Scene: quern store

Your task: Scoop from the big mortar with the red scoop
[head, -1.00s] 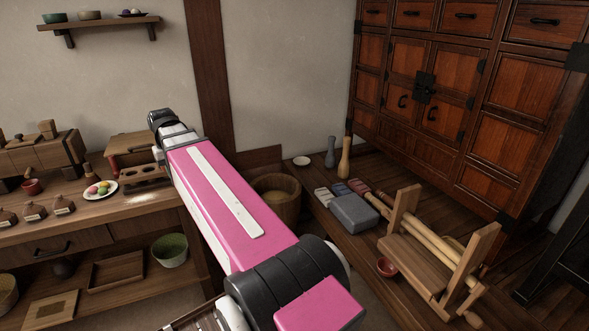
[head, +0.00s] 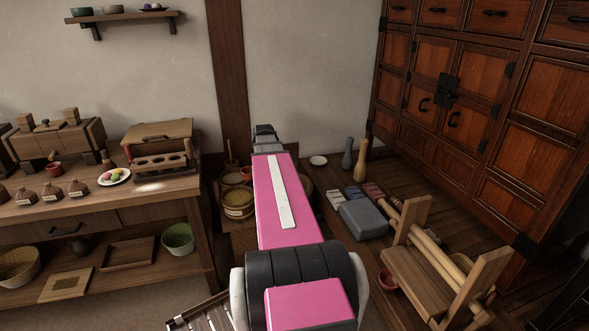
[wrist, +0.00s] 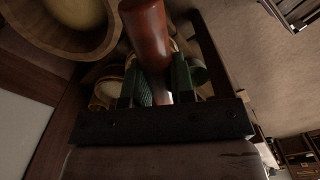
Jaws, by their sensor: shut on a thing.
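My gripper (wrist: 158,84) is shut on a reddish-brown rounded handle (wrist: 146,30) in the wrist view. I take this to be the red scoop; its bowl is not visible. The big mortar (wrist: 103,45), a wide wooden bowl with pale contents, shows at the upper left of the wrist view, beside the held handle. In the head view my pink arm hides my gripper and nearly all of the mortar; only a sliver of its rim (head: 307,186) shows to the right of the arm.
Small tubs (head: 238,200) stand left of my arm. A grey stone block (head: 363,219), two bottle-shaped pieces (head: 361,160) and a wooden roller frame (head: 420,270) stand on the right platform. The left bench (head: 110,207) holds a box, a rack and a plate.

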